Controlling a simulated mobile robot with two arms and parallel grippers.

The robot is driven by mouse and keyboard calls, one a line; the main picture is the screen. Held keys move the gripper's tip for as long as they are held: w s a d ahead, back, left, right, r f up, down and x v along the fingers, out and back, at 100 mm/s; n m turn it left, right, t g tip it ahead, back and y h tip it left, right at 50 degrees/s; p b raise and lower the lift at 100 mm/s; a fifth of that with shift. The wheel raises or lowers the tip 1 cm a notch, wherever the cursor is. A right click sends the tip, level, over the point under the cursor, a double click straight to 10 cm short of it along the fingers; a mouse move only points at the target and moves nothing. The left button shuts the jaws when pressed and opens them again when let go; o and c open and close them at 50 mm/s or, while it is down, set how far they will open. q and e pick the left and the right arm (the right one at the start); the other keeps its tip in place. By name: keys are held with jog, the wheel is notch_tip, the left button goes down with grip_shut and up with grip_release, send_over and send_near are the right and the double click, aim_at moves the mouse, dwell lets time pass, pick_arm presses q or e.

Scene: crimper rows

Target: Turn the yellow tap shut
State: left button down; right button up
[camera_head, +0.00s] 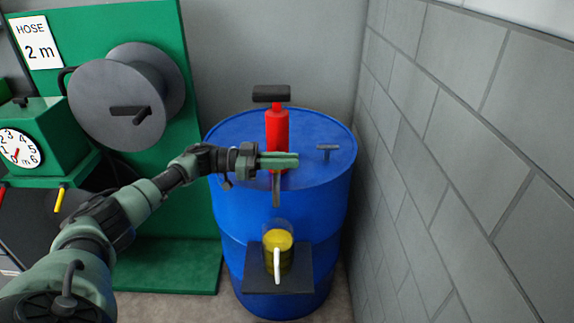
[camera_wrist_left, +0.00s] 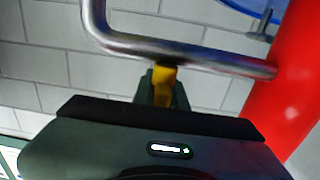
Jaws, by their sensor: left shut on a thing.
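My left gripper (camera_head: 296,160) is in front of the red pump on top of the blue drum. In the left wrist view the yellow tap (camera_wrist_left: 163,84) sits between its dark green fingers, against the bent metal spout pipe (camera_wrist_left: 185,52), and the gripper is shut on it. In the head view the gripper hides the tap. The red pump (camera_head: 277,124) also fills the right of the wrist view (camera_wrist_left: 290,90). The spout (camera_head: 277,190) points down above a clear jug (camera_head: 278,243) of yellow liquid. My right gripper is not in view.
The jug stands on a dark shelf (camera_head: 299,277) on the front of the blue drum (camera_head: 335,215). A grey block wall (camera_head: 450,150) is close on the right. A green stand (camera_head: 165,20) with a hose reel (camera_head: 115,95) and a dial box (camera_head: 55,130) are at left.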

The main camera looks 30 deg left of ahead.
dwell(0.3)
pick_arm(q)
jog(key=c, duration=1.4)
grip_release()
jog(key=shift+c, duration=0.2)
jog(key=b+v, duration=0.2)
jog(key=v, duration=0.5)
jog(key=shift+s+a, duration=0.15)
jog(key=shift+a, duration=0.2)
jog(key=shift+f, duration=0.1)
